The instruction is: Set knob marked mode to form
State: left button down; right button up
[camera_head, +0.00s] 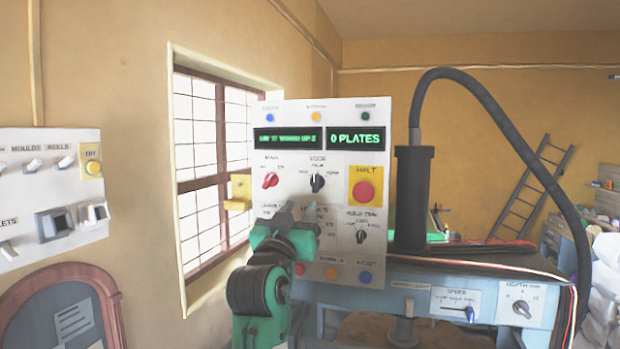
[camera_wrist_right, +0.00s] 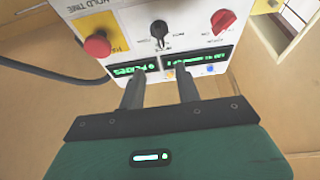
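The control panel (camera_head: 345,150) stands upright ahead of me. Its black knob marked mode (camera_head: 317,182) is in the upper middle, between a red knob and the yellow-backed halt button. The small position labels around it are too blurred to read surely. In the right wrist view the panel appears upside down, with the black mode knob (camera_wrist_right: 159,31) near the top. My right gripper (camera_head: 297,211) is in front of the panel, below and left of the mode knob in the head view. Its fingers (camera_wrist_right: 159,72) are apart with nothing between them. My left gripper is out of view.
The red knob (camera_head: 270,180) and red halt button (camera_head: 364,191) flank the mode knob. A hold time knob (camera_head: 361,236) is below. A black cylinder with a hose (camera_head: 413,195) stands right of the panel. A switch board (camera_head: 50,190) hangs at left.

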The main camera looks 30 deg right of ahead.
aim_at(314, 180)
jog(key=p+x, duration=0.6)
jog(key=x, duration=0.4)
jog(key=shift+w+d+r, duration=0.15)
jog(key=shift+w, duration=0.05)
jog(key=shift+p+x, duration=0.35)
jog(key=shift+x, duration=0.4)
jog(key=shift+w, duration=0.1)
